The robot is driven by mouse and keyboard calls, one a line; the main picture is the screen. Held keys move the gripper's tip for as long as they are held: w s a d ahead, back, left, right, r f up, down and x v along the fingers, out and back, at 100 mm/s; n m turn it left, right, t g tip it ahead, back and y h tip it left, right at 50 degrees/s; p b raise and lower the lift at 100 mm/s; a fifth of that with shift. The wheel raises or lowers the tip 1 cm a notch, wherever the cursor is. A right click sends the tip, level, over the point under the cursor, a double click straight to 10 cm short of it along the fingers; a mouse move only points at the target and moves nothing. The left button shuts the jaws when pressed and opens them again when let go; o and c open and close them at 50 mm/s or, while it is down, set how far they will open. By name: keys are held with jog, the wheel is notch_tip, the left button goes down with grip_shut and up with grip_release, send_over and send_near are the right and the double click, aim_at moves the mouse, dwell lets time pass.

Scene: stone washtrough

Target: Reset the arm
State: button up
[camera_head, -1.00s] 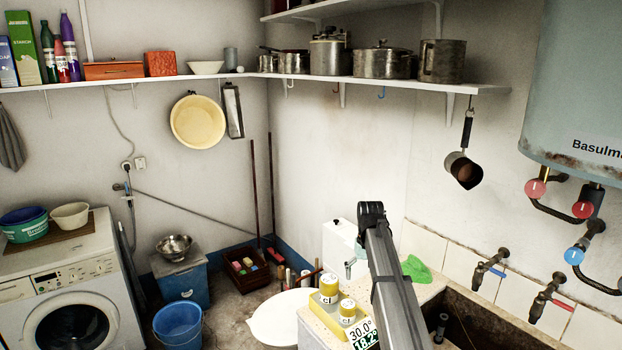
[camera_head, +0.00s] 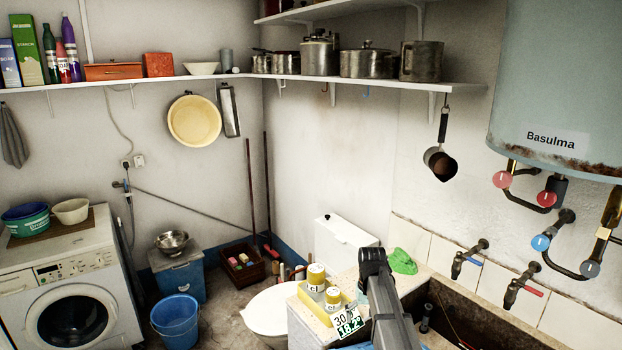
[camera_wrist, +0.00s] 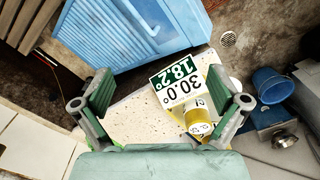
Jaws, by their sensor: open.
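My gripper (camera_wrist: 160,104) is open in the wrist view, with its two green-padded fingers wide apart and nothing between them. It is over a pale speckled top (camera_wrist: 135,118). A card or display reading 30.0° and 18.2° (camera_wrist: 180,82) and a yellow-and-white jar (camera_wrist: 198,122) lie beyond or beside the right finger, partly hidden by it. In the head view a grey link of my arm rises from the bottom edge; my gripper is not visible there.
In the head view, two yellow-lidded jars (camera_head: 316,277) stand on a yellow tray beside my arm. The stone trough (camera_head: 470,322), taps (camera_head: 468,258) and water heater (camera_head: 560,90) are at right. A pot shelf (camera_head: 350,82) is above.

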jog(key=s+f+g+b, duration=0.3)
jog(key=s+f+b, duration=0.2)
jog(key=s+f, duration=1.8)
jog(key=s+f+g+b, duration=0.3)
jog(key=s+f+b, duration=0.2)
jog(key=s+f, duration=1.8)
jog(key=s, duration=0.7)
jog(key=shift+s+g, duration=0.3)
